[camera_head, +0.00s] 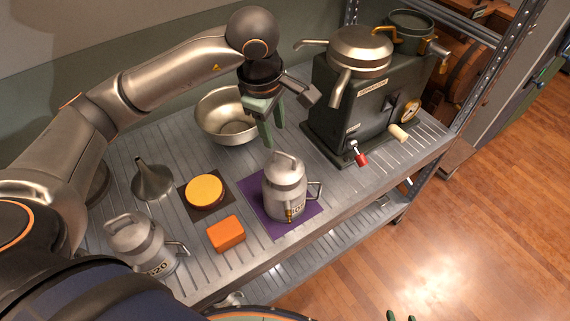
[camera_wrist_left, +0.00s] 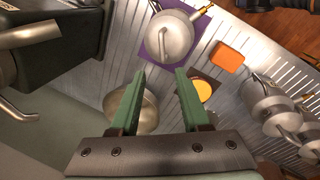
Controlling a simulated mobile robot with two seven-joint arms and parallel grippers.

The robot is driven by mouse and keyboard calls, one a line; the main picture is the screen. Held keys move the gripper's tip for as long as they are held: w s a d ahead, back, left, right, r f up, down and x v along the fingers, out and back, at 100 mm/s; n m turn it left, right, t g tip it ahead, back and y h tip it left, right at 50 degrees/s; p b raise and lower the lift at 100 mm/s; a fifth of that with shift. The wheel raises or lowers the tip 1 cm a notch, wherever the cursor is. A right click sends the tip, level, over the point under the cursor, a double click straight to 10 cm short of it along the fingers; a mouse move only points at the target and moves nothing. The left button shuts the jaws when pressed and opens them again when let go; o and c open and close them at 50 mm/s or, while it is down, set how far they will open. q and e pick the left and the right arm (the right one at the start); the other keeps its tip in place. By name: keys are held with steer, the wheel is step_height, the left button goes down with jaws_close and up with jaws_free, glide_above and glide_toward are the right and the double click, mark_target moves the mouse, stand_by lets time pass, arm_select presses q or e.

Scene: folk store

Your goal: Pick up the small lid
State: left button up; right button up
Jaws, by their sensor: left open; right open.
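A metal milk can (camera_head: 285,195) stands upright on a purple mat (camera_head: 252,203), topped by a small domed lid (camera_head: 284,164) with a handle. In the left wrist view the can's lid (camera_wrist_left: 170,36) is seen from above, beyond my fingertips. A second can (camera_head: 142,248), also with a handled top, stands at the shelf's near left. My left gripper (camera_head: 273,134) is open and empty, pointing down above the shelf behind the can; its fingers also show in the left wrist view (camera_wrist_left: 160,76). Only fingertips of my right gripper (camera_head: 398,316) show at the bottom edge, apart.
A metal bowl (camera_head: 212,118) sits behind my left gripper. A dark machine (camera_head: 370,105) with pans and levers stands right. A funnel (camera_head: 152,181), a yellow disc (camera_head: 204,190) on a dark mat and an orange block (camera_head: 226,233) lie left of the can.

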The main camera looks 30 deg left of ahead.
mark_target(279, 152)
arm_select(q)
steer(key=f, duration=0.3)
steer(key=shift+w+f, duration=0.1)
steer(key=shift+w, duration=0.2)
steer(key=f, duration=0.2)
steer(key=f+p, duration=0.1)
steer(key=f, duration=0.1)
steer(key=shift+w+d, duration=0.1)
steer(key=shift+d, duration=0.15)
steer(key=shift+w+f, duration=0.15)
steer(key=shift+f, duration=0.5)
jaws_close()
